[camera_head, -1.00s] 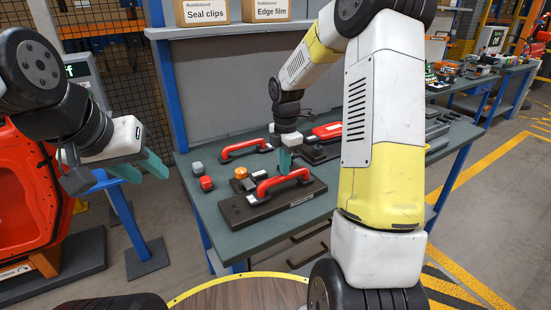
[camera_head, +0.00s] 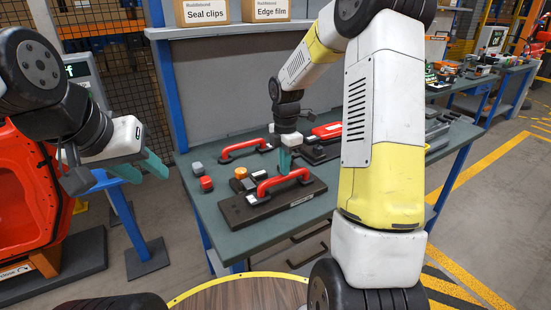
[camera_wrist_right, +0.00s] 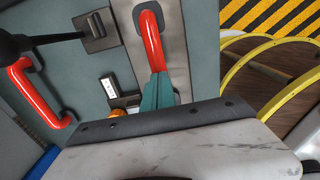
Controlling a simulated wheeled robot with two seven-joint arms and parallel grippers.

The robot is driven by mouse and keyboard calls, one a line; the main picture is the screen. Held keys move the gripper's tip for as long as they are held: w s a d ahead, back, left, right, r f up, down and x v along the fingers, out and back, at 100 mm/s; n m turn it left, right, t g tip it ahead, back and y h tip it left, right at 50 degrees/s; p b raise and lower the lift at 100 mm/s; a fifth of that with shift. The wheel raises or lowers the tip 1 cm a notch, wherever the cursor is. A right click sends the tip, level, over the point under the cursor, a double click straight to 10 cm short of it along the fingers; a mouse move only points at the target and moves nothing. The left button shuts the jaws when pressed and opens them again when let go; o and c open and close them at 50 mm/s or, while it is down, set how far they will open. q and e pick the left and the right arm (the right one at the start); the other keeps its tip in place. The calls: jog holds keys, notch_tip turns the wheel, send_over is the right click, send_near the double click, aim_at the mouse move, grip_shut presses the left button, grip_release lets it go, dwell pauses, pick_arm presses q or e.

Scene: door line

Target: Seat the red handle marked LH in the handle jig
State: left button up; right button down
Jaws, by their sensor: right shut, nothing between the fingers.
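A red handle (camera_head: 270,186) lies on the dark jig board (camera_head: 314,187) at the front of the bench; it also shows in the right wrist view (camera_wrist_right: 151,38). My right gripper (camera_head: 284,172) is shut and empty, its teal fingertips at the middle of this handle's grip. In the right wrist view the fingers (camera_wrist_right: 157,92) touch or nearly touch the red bar. Another red handle (camera_head: 240,148) lies farther back on the bench. No LH mark is readable on either handle. My left gripper (camera_head: 148,170) is open and empty, off the bench's left side.
A red-topped item (camera_head: 328,131) lies behind, partly hidden by my right arm. A red car door (camera_head: 30,200) stands at far left. The bench's front left corner is clear.

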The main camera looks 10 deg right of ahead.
jog(key=shift+f, duration=0.5)
jog(key=shift+r, duration=3.6)
notch_tip(320, 180, up, 8)
jog(key=shift+f, duration=0.15)
